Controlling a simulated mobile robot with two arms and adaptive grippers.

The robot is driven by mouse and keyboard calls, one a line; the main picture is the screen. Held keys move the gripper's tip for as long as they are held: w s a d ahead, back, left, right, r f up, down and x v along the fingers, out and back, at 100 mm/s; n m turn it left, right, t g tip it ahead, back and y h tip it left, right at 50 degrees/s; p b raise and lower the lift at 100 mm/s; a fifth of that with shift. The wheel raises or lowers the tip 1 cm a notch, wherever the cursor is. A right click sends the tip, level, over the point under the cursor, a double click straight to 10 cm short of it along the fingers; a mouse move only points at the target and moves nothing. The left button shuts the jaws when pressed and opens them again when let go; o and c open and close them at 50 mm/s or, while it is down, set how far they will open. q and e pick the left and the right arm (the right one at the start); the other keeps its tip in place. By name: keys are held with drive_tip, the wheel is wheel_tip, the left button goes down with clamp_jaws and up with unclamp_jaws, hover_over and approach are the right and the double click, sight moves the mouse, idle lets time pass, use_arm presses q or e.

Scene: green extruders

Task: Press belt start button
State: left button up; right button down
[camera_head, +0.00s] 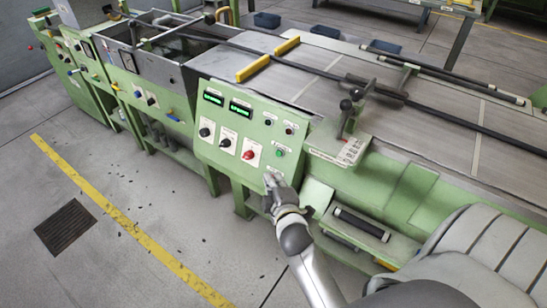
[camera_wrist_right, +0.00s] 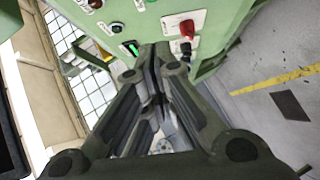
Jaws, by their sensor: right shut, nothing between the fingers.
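The green control panel (camera_head: 215,163) stands at the front of the machine. On its right part is a green button (camera_head: 279,153) on a pale plate, with a red knob (camera_head: 249,154) to its left. The panel also shows in the right wrist view, with the red knob (camera_wrist_right: 187,28) and a green-lit element (camera_wrist_right: 133,50) beside my fingertips; I cannot tell if this is the same green button. My right gripper (camera_head: 270,182) is shut and empty, just below the green button. In the wrist view its fingertips (camera_wrist_right: 158,55) point at the panel; contact is unclear. My left gripper is not in view.
Two black knobs (camera_head: 205,132) and two green displays (camera_head: 213,98) share the panel. A black lever (camera_head: 346,105) rises on the machine to the right. A grey conveyor belt (camera_head: 320,60) runs behind. Open floor (camera_head: 150,250) with a yellow line lies to the left.

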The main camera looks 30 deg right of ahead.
sight(279, 153)
drive_tip(key=x, duration=0.4)
drive_tip(key=d+x, duration=0.1)
drive_tip(key=x, duration=0.3)
drive_tip(key=s+d+x, duration=0.1)
drive_tip(key=x, duration=0.3)
drive_tip(key=shift+w+d+f, duration=0.25)
drive_tip(key=shift+d+f, duration=0.1)
drive_tip(key=shift+f, duration=0.05)
drive_tip(key=shift+d, duration=0.1)
